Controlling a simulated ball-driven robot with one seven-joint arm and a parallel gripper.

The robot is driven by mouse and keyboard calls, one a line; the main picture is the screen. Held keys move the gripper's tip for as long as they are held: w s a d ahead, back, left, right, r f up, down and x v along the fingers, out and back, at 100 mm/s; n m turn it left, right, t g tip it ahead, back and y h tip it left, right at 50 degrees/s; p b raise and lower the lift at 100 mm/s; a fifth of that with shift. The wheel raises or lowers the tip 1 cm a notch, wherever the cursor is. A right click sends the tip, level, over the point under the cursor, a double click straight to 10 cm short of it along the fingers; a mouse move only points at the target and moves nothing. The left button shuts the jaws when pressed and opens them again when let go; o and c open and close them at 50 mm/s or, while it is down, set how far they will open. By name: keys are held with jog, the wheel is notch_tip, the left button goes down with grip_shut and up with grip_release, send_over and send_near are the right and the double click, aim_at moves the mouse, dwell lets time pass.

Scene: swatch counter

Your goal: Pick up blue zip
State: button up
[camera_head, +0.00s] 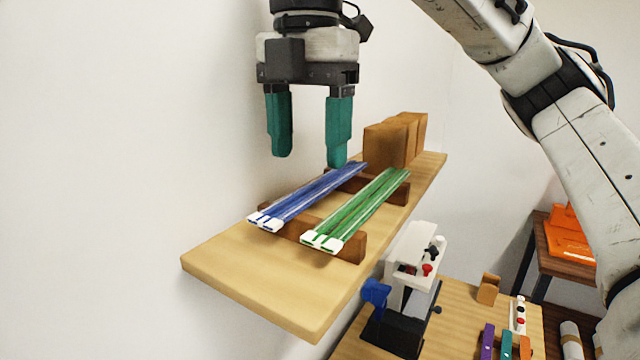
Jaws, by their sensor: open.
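The blue zip (305,197) is a long, flat blue bundle with pale stripes and white ends at the front. It lies across two brown wooden supports on a wall shelf, left of a similar green zip (360,207). My gripper (308,162) hangs above the far part of the blue zip, its two teal fingers pointing down. The fingers are apart with nothing between them. The right fingertip appears close to the zip's far end; I cannot tell whether it touches.
The wooden shelf (240,277) has bare room at its front. Brown blocks (385,146) stand at its back, right of my gripper. Below is a lower counter (455,320) with a white and black device (412,270) and small coloured items. A white wall is close on the left.

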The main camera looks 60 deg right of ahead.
aim_at(311, 190)
jog(key=shift+d+f+p, duration=0.2)
jog(key=shift+f+p, duration=0.1)
jog(key=shift+f, duration=1.7)
jog(key=c, duration=1.2)
